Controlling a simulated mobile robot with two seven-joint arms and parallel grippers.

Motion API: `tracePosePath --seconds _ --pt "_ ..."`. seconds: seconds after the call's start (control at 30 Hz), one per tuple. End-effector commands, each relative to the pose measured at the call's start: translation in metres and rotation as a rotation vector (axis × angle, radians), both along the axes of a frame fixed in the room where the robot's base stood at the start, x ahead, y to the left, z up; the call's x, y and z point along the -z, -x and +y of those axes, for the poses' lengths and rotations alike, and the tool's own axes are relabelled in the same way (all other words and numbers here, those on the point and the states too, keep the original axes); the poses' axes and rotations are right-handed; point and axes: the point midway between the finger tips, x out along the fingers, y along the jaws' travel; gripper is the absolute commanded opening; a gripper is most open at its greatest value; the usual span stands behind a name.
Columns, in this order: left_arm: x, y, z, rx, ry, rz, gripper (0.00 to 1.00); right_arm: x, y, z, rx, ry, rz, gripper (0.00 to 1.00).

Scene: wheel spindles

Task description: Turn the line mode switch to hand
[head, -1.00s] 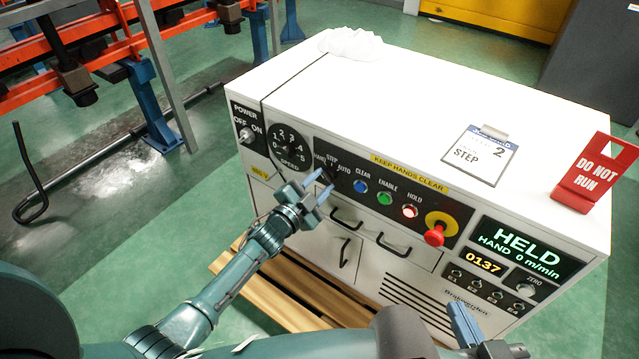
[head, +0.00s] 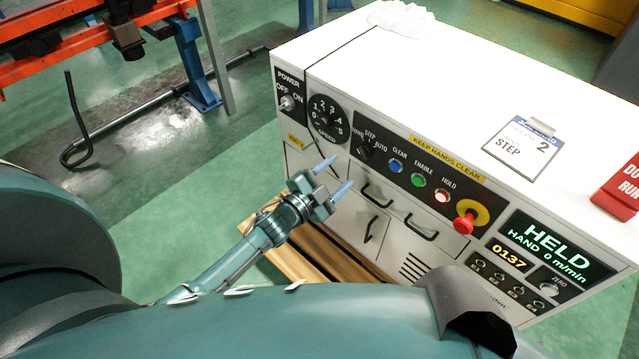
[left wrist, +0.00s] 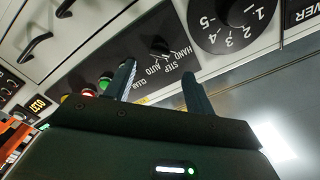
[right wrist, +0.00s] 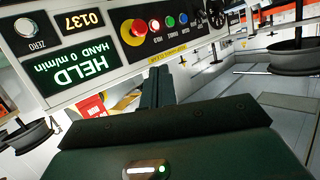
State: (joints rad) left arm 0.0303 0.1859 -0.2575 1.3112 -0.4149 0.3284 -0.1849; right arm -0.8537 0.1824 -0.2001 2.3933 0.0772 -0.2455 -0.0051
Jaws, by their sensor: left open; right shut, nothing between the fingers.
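The line mode switch (head: 365,150) is a small black knob on the dark panel strip, with HAND, STEP and AUTO labels around it. It also shows in the left wrist view (left wrist: 159,46); I cannot tell its pointer's exact angle. The display (head: 552,247) reads HELD, HAND, 0 m/min. My left gripper (head: 337,174) is open and empty, in front of the panel, below and left of the switch and apart from it. In the left wrist view its fingers (left wrist: 160,85) lie below the switch. My right gripper (right wrist: 156,82) is shut and empty, under the display and red button.
The speed dial (head: 327,118) and power switch (head: 287,102) are left of the mode switch. Blue, green and lit hold buttons (head: 442,196) and a red mushroom button (head: 465,222) are to its right. Drawer handles (head: 377,195) stick out below. A red sign (head: 622,188) stands on top.

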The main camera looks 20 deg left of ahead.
Motion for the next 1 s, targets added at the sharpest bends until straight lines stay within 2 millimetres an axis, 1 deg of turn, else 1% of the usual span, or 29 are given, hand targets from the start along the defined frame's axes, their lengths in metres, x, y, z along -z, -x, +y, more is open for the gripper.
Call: tracePosePath --seconds 0.03,0.1,0.2,0.33,0.5,0.9,1.0 --pt "-0.001 0.012 0.005 0.000 -0.002 0.002 0.54 0.002 0.001 0.000 -0.001 0.001 0.016 0.00" --pt "0.000 0.026 0.010 -0.001 -0.002 0.003 0.54 0.006 0.000 0.001 -0.002 0.004 0.031 0.00" --pt "-0.001 0.041 0.017 -0.001 -0.002 0.002 0.54 0.007 -0.004 0.002 -0.004 0.003 0.030 0.00" --pt "0.000 0.053 0.022 -0.001 0.000 0.001 0.54 0.005 -0.007 0.005 -0.005 -0.003 0.027 0.00" --pt "0.000 0.058 0.024 -0.001 0.000 -0.001 0.54 0.004 -0.008 0.006 -0.004 -0.008 0.025 0.00" --pt "0.000 0.058 0.024 0.000 0.000 0.000 0.54 0.005 -0.007 0.005 -0.005 -0.006 0.028 0.00" --pt "0.000 0.059 0.024 -0.002 0.003 0.002 0.54 0.007 -0.004 0.003 -0.010 0.005 0.036 0.00"
